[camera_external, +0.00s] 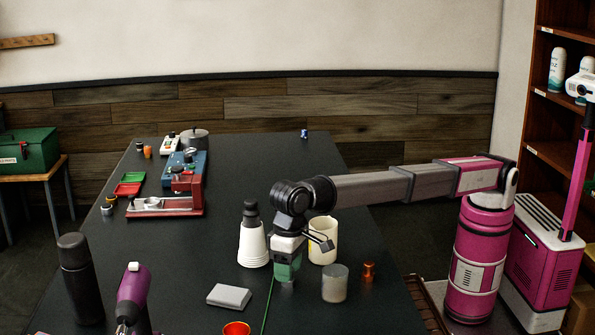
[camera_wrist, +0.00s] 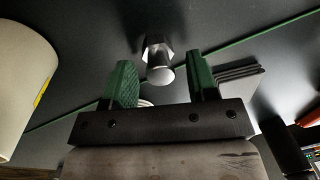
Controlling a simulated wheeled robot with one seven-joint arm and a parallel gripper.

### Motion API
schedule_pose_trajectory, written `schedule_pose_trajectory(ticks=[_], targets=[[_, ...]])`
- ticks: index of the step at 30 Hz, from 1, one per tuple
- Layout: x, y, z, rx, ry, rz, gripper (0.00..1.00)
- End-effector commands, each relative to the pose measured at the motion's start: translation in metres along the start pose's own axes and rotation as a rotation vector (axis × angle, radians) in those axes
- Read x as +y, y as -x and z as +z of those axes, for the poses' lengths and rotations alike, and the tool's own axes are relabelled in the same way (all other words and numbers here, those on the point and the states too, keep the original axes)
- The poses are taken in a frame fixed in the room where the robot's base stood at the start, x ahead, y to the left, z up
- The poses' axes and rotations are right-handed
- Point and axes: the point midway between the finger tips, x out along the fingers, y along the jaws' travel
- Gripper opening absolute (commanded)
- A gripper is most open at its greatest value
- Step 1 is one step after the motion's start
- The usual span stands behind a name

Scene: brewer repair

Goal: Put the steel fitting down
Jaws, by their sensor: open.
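The steel fitting (camera_wrist: 158,58) is a silver piece with a hex part and a round end. In the wrist view it stands on the dark table just beyond my fingertips, between the lines of the two fingers and apart from both. In the external view a silver bit of the fitting (camera_external: 288,284) shows right under my gripper (camera_external: 286,272); the rest is hidden by the fingers. My gripper is open and low over the table, with its two green finger pads (camera_wrist: 162,78) spread wide and nothing held between them.
Close by on the table (camera_external: 190,270) stand a stack of white cups (camera_external: 253,246), a cream mug (camera_external: 323,249), a grey cylinder (camera_external: 335,284) and a small copper piece (camera_external: 368,272). A thin green line (camera_external: 267,308) crosses the table.

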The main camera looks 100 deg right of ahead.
Motion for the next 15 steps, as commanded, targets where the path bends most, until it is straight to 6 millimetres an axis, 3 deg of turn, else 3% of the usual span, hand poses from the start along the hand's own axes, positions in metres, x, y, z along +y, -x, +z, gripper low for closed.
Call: schedule_pose_trajectory(ticks=[5, 15], targets=[[-0.001, 0.022, -0.001, 0.001, 0.000, -0.002, 0.53], [-0.001, 0.089, -0.001, 0.001, 0.000, -0.002, 0.53]])
